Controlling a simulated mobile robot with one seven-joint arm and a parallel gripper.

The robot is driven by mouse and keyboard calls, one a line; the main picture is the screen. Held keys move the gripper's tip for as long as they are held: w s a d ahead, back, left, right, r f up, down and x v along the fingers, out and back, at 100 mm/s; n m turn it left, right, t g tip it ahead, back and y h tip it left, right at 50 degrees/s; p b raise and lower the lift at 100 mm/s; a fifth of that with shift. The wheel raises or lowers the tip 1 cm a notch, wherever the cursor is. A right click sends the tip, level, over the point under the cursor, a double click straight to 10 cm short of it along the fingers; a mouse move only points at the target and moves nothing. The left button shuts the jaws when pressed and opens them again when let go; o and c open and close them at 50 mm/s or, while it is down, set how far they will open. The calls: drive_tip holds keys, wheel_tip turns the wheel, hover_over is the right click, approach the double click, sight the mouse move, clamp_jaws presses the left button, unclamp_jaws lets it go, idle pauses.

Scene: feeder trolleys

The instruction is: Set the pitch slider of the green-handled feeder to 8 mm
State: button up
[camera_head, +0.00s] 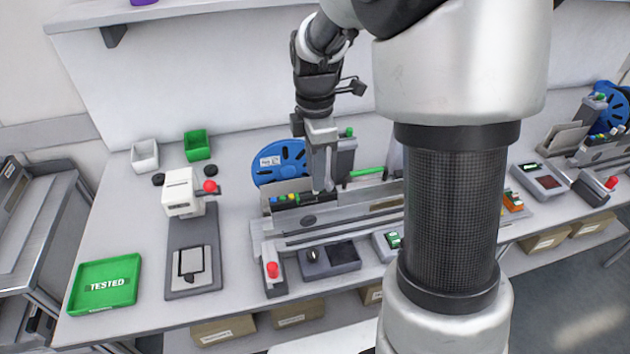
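A feeder with a green handle (367,171) stands on the bench in the middle, partly hidden behind my arm. Its long grey body (330,222) runs left to right. A dark strip with small yellow, blue and green marks (290,200) sits at its left; I cannot make out which part is the pitch slider or read any setting. My gripper (322,188) points down over the feeder, just right of the coloured strip. Its fingers look close together, but I cannot tell whether they are open or touch the feeder.
A blue reel (278,165) stands behind the feeder. To the left are a white press-like device with a red knob (183,190), a green TESTED tray (104,284), a white bin (145,155) and a green bin (197,145). A red button (272,270) is in front. Another blue-reel feeder (606,110) stands right.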

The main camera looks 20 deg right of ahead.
drive_tip(key=shift+f, duration=1.55)
clamp_jaws()
